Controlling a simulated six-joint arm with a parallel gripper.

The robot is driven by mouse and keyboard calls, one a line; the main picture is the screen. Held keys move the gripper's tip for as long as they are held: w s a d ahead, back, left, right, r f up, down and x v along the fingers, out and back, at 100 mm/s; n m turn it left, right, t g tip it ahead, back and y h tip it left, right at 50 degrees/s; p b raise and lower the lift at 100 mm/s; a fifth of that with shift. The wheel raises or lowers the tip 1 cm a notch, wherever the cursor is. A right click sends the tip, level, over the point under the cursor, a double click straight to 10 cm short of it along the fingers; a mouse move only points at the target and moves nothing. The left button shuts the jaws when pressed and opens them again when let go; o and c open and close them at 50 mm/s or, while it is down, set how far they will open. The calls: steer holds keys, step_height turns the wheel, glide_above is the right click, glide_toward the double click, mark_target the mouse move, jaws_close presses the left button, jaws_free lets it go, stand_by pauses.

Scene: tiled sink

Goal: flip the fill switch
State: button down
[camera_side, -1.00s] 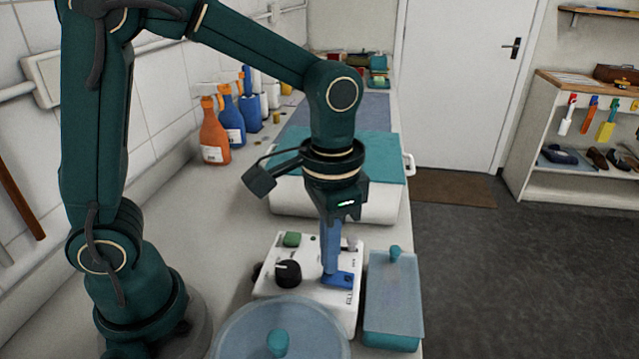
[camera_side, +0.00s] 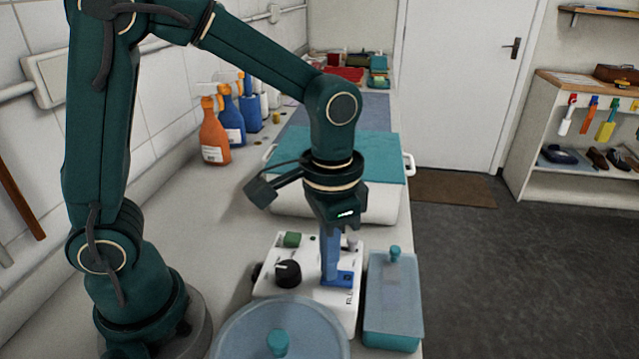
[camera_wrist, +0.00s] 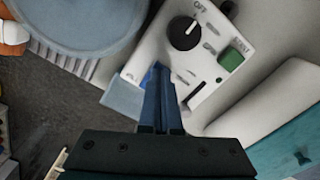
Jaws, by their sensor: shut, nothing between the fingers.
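A white control box (camera_side: 267,287) sits on the counter in the side view, with a black knob (camera_side: 288,273) and a green button (camera_side: 292,239) on its top. A blue switch (camera_side: 345,279) is at the box's right front, beside partly hidden lettering. My gripper (camera_side: 331,280) points down, shut and empty, with its blue fingertips at the switch; I cannot tell whether they touch it. In the wrist view the shut fingers (camera_wrist: 158,72) cover most of the switch. The knob (camera_wrist: 184,32) and green button (camera_wrist: 231,59) show beyond them.
A blue-lidded container (camera_side: 392,300) stands close to the box's right. A round blue lid (camera_side: 262,340) is in front. A white basin with a teal cover (camera_side: 390,160) is behind. Spray bottles (camera_side: 213,135) stand along the wall.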

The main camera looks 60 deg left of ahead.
steer(key=shift+r, duration=3.5)
steer(key=s+a+n+t, duration=0.3)
steer(key=s+a+t, duration=0.2)
steer(key=s, duration=0.2)
steer(key=shift+a+t, duration=0.25)
steer(key=shift+t, duration=0.05)
